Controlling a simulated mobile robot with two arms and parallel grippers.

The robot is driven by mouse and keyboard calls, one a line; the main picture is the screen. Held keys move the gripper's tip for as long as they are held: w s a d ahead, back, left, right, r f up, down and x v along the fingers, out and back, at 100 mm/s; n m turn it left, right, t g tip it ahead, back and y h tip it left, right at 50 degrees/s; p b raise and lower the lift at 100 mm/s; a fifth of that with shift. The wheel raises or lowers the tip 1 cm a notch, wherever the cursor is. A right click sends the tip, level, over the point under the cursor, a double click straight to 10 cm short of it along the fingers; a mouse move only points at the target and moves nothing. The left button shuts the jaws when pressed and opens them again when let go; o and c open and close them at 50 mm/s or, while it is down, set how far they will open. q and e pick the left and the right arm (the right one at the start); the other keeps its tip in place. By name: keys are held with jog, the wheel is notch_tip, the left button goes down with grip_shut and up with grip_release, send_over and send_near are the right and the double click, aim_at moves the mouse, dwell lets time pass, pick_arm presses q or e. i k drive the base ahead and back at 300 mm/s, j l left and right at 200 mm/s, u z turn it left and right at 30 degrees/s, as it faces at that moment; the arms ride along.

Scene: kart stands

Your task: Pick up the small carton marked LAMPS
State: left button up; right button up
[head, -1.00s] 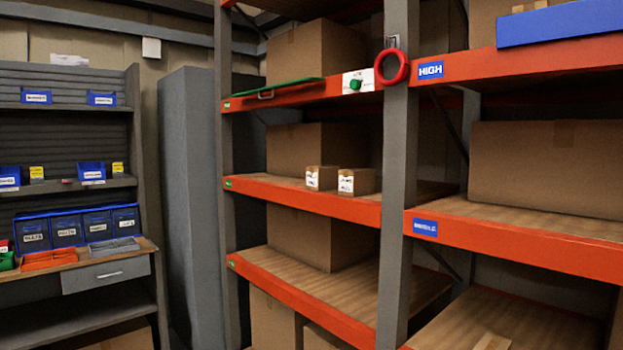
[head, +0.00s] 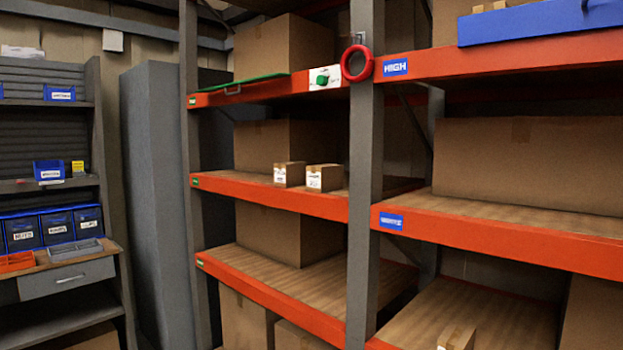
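Two small cartons with white labels stand side by side near the front edge of the middle shelf in the left rack bay: a left small carton (head: 289,174) and a right small carton (head: 325,178). The print on their labels is too small to read, so I cannot tell which, if either, is marked LAMPS. Another small carton (head: 457,336) shows at the bottom edge on the low right shelf; no label can be read on it. Neither of my grippers is in view.
An orange-beamed rack with a grey upright (head: 366,200) divides the two bays. Large boxes (head: 530,165) fill the shelf backs. A red ring (head: 357,63) hangs on the upright. A blue tray (head: 540,22) sits high right. A workbench with blue bins (head: 55,230) stands left.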

aim_at(326, 178)
jog(key=i+u, duration=0.45)
jog(key=i+l+u, duration=0.15)
jog(key=i+u, duration=0.3)
jog(key=i, duration=0.2)
jog(key=i+j+u, duration=0.1)
jog(key=i, duration=1.15)
jog(key=j+u, duration=0.05)
jog(key=j, duration=0.05)
